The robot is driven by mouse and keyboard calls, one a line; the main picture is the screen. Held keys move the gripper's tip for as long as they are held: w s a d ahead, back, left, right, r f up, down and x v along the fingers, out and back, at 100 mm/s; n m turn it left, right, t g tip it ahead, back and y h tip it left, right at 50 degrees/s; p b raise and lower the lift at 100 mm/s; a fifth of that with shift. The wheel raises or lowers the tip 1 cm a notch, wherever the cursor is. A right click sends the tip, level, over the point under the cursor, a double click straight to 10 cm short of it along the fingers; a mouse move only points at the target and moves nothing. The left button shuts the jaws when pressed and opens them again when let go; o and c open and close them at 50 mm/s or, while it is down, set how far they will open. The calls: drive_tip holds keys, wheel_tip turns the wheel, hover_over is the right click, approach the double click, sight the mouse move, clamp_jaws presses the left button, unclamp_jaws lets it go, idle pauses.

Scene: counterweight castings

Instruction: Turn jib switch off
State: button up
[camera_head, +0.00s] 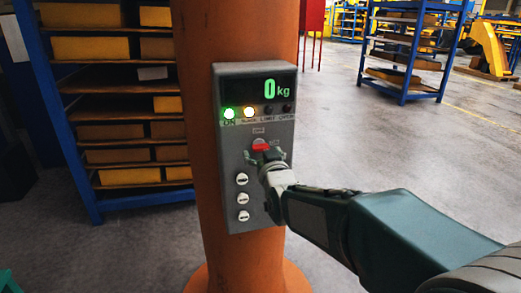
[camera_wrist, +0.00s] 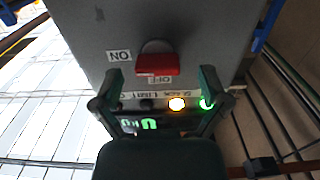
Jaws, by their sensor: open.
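The red jib switch (camera_head: 261,146) is on the front of a grey control box (camera_head: 228,110), below its display and lamps. In the wrist view, the red switch (camera_wrist: 158,66) is just above the middle, with an ON label (camera_wrist: 119,55) to its left and an OFF label (camera_wrist: 159,80) below it, both upside down. I cannot tell which label the switch points to. My gripper (camera_wrist: 161,76) is open, one finger on each side of the switch in that view; contact cannot be told. In the head view, my gripper (camera_head: 267,165) partly covers the switch's lower side.
The box is fixed to an orange column (camera_head: 250,262). Its display (camera_head: 272,89) reads 0 kg; a green lamp (camera_head: 229,114) and a yellow lamp (camera_head: 250,113) are lit. White buttons (camera_head: 242,179) sit lower left.

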drive_tip(key=shift+x, duration=0.9)
drive_tip(key=shift+d, duration=0.1)
drive_tip(key=c, duration=1.2)
drive_tip(key=shift+o, duration=0.2)
